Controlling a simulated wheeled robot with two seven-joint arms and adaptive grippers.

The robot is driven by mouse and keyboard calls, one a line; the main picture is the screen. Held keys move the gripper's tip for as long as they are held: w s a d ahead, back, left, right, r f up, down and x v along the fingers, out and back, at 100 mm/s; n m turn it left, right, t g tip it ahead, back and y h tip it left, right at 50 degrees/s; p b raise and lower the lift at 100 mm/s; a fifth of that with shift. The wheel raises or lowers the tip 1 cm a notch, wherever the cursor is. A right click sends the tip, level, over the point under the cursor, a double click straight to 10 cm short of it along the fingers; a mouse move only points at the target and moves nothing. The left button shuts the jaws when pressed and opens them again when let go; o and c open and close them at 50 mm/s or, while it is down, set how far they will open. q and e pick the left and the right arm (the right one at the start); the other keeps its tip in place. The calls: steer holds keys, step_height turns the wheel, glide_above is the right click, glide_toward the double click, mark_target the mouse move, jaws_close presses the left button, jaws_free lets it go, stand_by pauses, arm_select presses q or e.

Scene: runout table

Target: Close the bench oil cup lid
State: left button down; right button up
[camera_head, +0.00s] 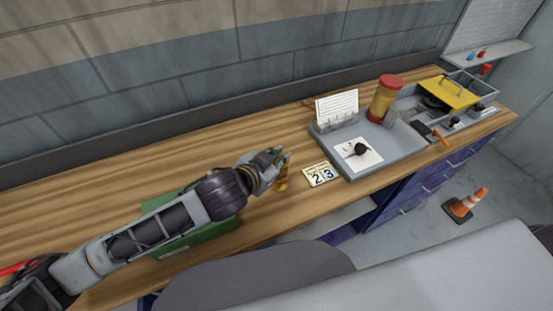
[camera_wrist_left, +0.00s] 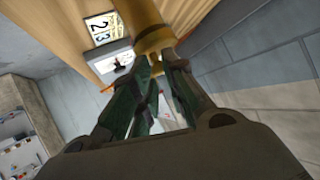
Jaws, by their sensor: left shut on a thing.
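The bench oil cup (camera_head: 282,183) is a small brass-yellow body standing on the wooden bench, partly hidden by my left gripper (camera_head: 277,158). In the left wrist view the oil cup (camera_wrist_left: 145,22) is a golden cylinder with a wider band, entering from the top edge. My left gripper (camera_wrist_left: 158,62) has its green-grey fingers drawn together at the near end of the cup. It is shut on the top part of the cup. The fingers hide that part, so I cannot tell how the lid stands. My right gripper is in neither view.
A green case (camera_head: 200,236) lies under my left arm. A wall runs behind the bench.

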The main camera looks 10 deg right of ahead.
arm_select(q)
steer(key=shift+f, duration=0.35)
steer(key=c, duration=1.4)
jaws_free()
steer(key=shift+f, duration=0.1)
steer(key=shift+o, duration=0.3)
steer(key=shift+w+d+f, duration=0.1)
steer(key=shift+w, duration=0.05)
steer(key=shift+r, duration=0.25)
steer(key=v, duration=0.7)
steer(key=shift+r, duration=0.1)
steer(key=shift+s, duration=0.2)
